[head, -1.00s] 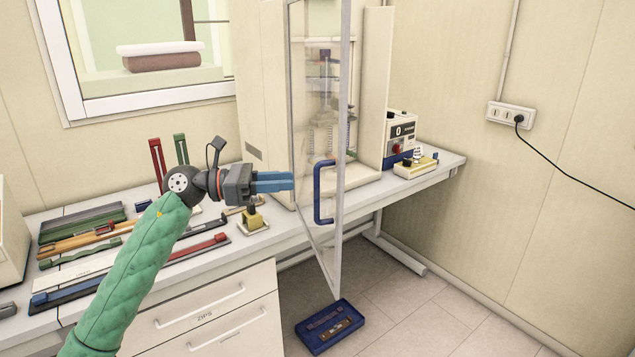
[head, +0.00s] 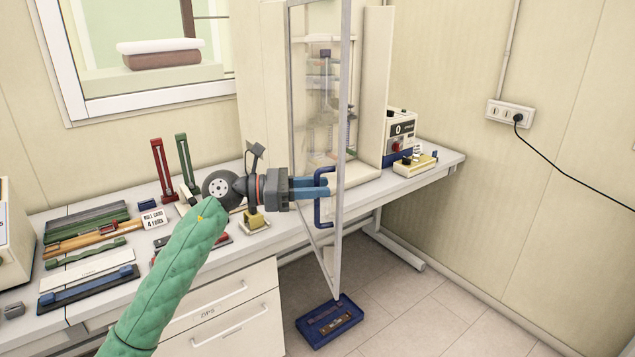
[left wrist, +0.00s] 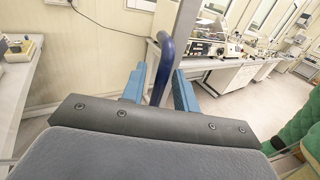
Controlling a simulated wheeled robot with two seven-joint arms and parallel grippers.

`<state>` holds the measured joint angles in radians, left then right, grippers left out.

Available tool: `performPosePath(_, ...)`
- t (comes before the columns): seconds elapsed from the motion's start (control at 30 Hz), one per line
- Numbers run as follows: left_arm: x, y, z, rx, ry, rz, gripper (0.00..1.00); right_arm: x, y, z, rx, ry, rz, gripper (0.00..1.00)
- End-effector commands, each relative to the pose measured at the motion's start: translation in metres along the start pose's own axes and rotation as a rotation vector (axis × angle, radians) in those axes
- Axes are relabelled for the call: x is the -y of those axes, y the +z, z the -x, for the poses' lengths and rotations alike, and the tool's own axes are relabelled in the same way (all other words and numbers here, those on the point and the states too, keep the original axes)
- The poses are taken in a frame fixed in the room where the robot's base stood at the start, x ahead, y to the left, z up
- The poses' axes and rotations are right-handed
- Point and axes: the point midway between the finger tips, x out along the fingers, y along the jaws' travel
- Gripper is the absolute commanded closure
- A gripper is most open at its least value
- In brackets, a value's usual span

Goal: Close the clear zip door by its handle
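The clear zip door (head: 344,90) stands open in the head view, swung out from the cream cabinet (head: 372,90) and projecting past the bench's front edge. Its dark blue bar handle (head: 318,215) is on the lower part of the door. My left gripper (head: 325,187) reaches the handle's upper part with its blue fingers pointing right. In the left wrist view the handle (left wrist: 160,72) stands between the two open fingers (left wrist: 160,85), nearer the left one. A gap shows on the right side. My right gripper is not in view.
A blue tray (head: 330,325) lies on the floor below the door. Zips, strips and upright red and green pieces (head: 163,170) cover the bench's left part. A small yellow fixture (head: 253,220) stands near my left gripper, and a control box (head: 400,135) stands right of the cabinet.

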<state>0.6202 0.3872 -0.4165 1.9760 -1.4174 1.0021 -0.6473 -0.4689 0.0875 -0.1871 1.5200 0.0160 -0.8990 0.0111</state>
Motion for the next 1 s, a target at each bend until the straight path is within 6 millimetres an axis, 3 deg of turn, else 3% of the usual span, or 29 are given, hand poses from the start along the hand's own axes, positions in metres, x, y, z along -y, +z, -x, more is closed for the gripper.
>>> performPosePath(0.4,0.0,0.0,-0.005,0.0,0.0,0.0,0.7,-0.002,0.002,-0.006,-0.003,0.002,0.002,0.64)
performPosePath(0.57,0.0,0.0,-0.005,0.0,0.0,0.0,0.99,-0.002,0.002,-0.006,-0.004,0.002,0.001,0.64)
performPosePath(0.83,-0.001,0.0,-0.006,0.0,0.002,0.0,1.0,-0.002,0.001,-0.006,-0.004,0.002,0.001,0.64)
performPosePath(1.0,-0.006,0.0,-0.017,0.001,0.02,-0.002,1.0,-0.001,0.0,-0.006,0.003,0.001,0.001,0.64)
